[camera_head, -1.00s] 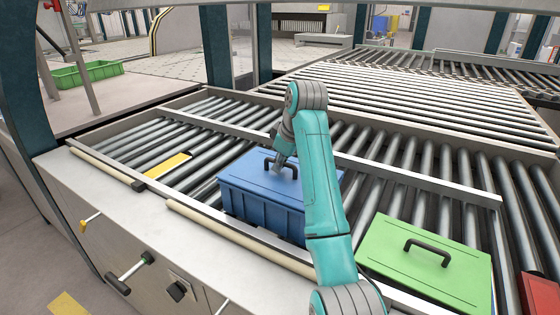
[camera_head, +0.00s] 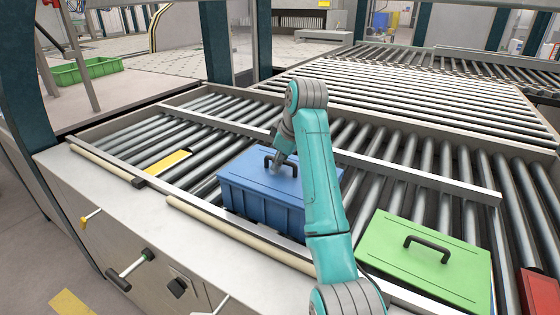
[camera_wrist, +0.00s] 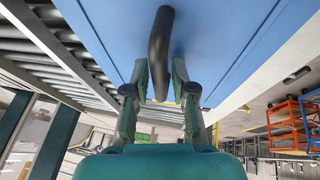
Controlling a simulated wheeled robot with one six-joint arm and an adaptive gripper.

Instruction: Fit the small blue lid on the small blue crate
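The small blue lid (camera_head: 252,172) with a black handle (camera_head: 268,163) lies on top of the small blue crate (camera_head: 262,207) on the rollers. It looks level and lined up with the crate's rim; my arm hides the right end. In the wrist view, the lid (camera_wrist: 100,22) fills the top, and its black handle (camera_wrist: 160,45) stands between my fingers. My gripper (camera_wrist: 160,72) is open around the handle, with narrow gaps on both sides. In the head view, my gripper (camera_head: 280,158) is at the handle, over the lid.
A green lid (camera_head: 400,262) with a black handle lies to the right, with a red box (camera_head: 540,290) beyond it. A yellow item (camera_head: 167,162) lies on the rollers at the left. A metal rail (camera_head: 420,180) runs behind the blue crate. Rollers behind it are clear.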

